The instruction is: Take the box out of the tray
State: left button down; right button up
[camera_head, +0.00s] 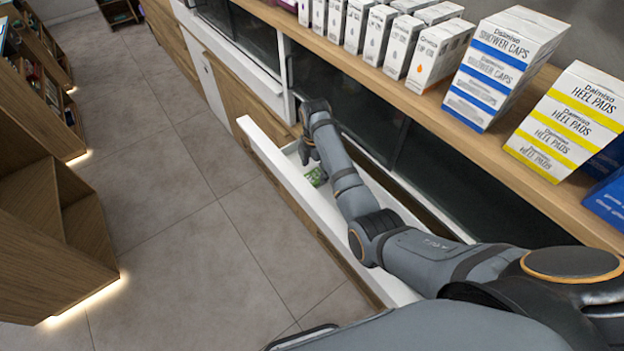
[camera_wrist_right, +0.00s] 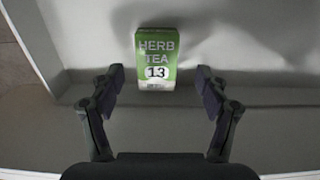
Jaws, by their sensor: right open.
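The box is a green herb tea box marked 13 (camera_wrist_right: 156,60), lying in the white drawer-like tray. In the right wrist view it sits at the top middle, just beyond and between the fingertips. In the head view only a small green part of the box (camera_head: 317,176) shows beside my gripper. The tray (camera_head: 290,178) is pulled out below the counter. My right gripper (camera_wrist_right: 158,80) is open and empty, its two fingers apart on either side of the box's lower end. It also shows in the head view (camera_head: 306,158), reaching down into the tray. My left gripper is not in view.
A wooden counter shelf above the tray holds white cartons (camera_head: 440,50), a shower caps box (camera_head: 503,65) and a heel pads box (camera_head: 570,120). The tray's front wall stands close to the gripper. The tiled floor (camera_head: 190,240) is clear; wooden shelving stands at left.

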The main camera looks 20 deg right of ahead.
aim_at(312, 177)
jog(key=f, duration=0.2)
jog(key=f+p, duration=0.1)
jog(key=shift+a+f, duration=0.3)
jog(key=shift+f, duration=0.05)
jog(key=shift+w+f, duration=0.1)
jog(key=shift+f, duration=0.35)
jog(key=shift+c, duration=0.5)
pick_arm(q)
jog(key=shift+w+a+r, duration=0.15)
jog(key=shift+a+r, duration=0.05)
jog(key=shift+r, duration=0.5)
pick_arm(e)
jog(key=c, duration=1.2)
